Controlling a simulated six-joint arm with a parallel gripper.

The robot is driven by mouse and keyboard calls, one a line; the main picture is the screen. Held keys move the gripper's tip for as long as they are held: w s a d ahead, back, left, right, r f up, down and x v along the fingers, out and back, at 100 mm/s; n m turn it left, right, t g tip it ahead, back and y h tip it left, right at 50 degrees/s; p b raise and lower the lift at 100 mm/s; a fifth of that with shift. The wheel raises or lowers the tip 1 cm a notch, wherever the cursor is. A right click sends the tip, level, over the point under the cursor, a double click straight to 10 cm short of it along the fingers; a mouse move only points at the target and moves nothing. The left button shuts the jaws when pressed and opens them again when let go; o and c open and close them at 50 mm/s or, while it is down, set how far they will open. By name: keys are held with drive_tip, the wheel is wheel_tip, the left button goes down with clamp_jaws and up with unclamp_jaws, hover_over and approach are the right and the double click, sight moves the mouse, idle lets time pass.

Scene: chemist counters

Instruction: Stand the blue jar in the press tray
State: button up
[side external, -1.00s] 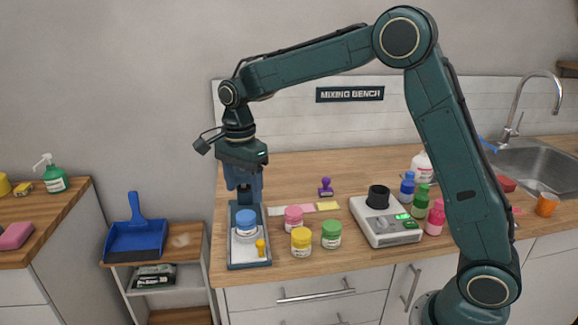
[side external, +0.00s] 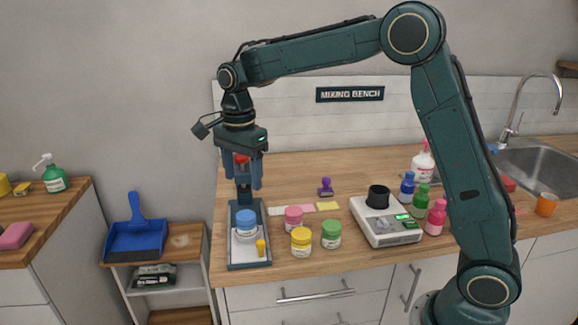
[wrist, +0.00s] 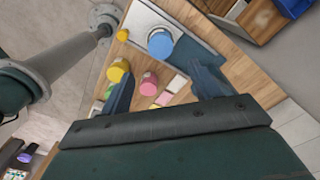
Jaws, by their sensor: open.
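The blue jar (side external: 246,224), white with a blue lid, stands upright inside the press tray (side external: 235,256), a dark-rimmed tray with a pale floor at the left of the bench. In the wrist view the jar (wrist: 160,44) shows from above on the tray floor (wrist: 139,18). My gripper (side external: 243,186) is open and empty, above and behind the jar, clear of it. A red part (side external: 242,158) shows between its fingers in the side view; whether it belongs to the press is unclear. In the wrist view the fingers of my gripper (wrist: 162,74) are spread apart.
A small yellow piece (side external: 261,248) is in the tray's front right. Pink (side external: 293,218), yellow (side external: 301,242) and green (side external: 331,234) jars stand right of the tray. A scale (side external: 384,226), several bottles and a purple stamp (side external: 326,187) are farther right.

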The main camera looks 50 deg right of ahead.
drive_tip(key=s+d+r+n+t, duration=0.1)
drive_tip(key=s+r+n, duration=0.35)
drive_tip(key=s, duration=0.25)
drive_tip(key=s+d+n+t, duration=0.2)
drive_tip(key=s+n+t, duration=0.2)
drive_tip(key=s+n, duration=0.9)
drive_tip(key=s, duration=0.9)
drive_tip(key=shift+s+t, duration=0.3)
drive_tip(key=shift+s, duration=0.05)
